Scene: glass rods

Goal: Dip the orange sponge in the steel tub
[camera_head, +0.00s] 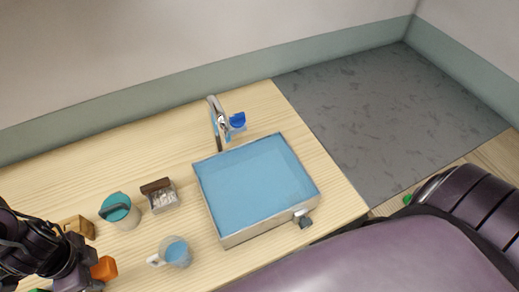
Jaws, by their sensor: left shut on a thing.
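The orange sponge (104,268) shows at the lower left, partly hidden by my left gripper (88,272). That gripper is shut on it, over the left end of the wooden table. The steel tub (222,226) is a wide rectangular basin on the right half of the table, filled with blue water. The sponge is well to the left of the tub, apart from it. My right gripper is not in view.
A faucet (218,117) with a blue handle stands behind the tub. Between sponge and tub are a white mug (172,253), a teal-topped pot (122,214) and a small box with a brown brush (162,199). A wooden block (78,226) lies at left.

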